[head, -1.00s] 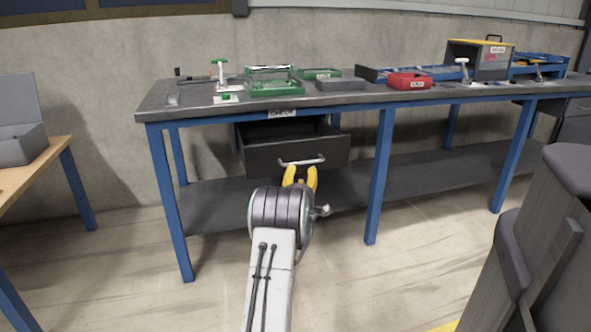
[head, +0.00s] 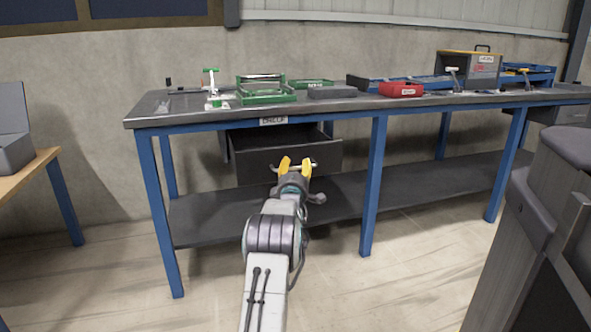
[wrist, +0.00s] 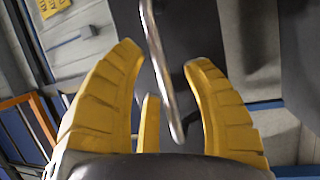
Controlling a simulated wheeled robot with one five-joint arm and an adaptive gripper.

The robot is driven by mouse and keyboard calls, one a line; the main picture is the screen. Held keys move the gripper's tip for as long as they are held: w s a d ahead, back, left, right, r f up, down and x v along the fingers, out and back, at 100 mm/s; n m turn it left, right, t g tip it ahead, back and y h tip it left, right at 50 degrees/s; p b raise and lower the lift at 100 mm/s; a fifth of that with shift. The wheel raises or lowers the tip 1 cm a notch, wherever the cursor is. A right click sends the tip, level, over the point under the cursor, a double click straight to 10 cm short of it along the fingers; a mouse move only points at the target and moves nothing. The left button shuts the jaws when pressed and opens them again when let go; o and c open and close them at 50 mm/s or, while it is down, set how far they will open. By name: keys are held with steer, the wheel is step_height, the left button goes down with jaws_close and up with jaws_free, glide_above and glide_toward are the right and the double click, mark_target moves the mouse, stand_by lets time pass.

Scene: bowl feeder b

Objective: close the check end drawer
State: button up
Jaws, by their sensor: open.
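The check end drawer (head: 258,163) is dark grey and hangs under the left end of the bench top, below a white CHECK label (head: 273,121). It is pulled out, and its open top shows. A light metal bar handle (head: 314,168) runs across its front. My gripper (head: 295,162) has yellow fingers and is at the drawer front, by the handle. In the wrist view the fingers (wrist: 160,65) are spread apart, and the handle bar (wrist: 157,60) passes between them. I cannot tell whether they touch it.
The blue-legged bench (head: 372,190) has a lower shelf (head: 205,218) below the drawer. Green fixtures (head: 265,90) and a red bin (head: 401,90) stand on top. A wooden table (head: 25,172) is at left, and a dark object (head: 545,220) stands at right front.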

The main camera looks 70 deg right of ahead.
steer(key=shift+d, duration=0.1)
stand_by(0.3)
jaws_close()
stand_by(0.4)
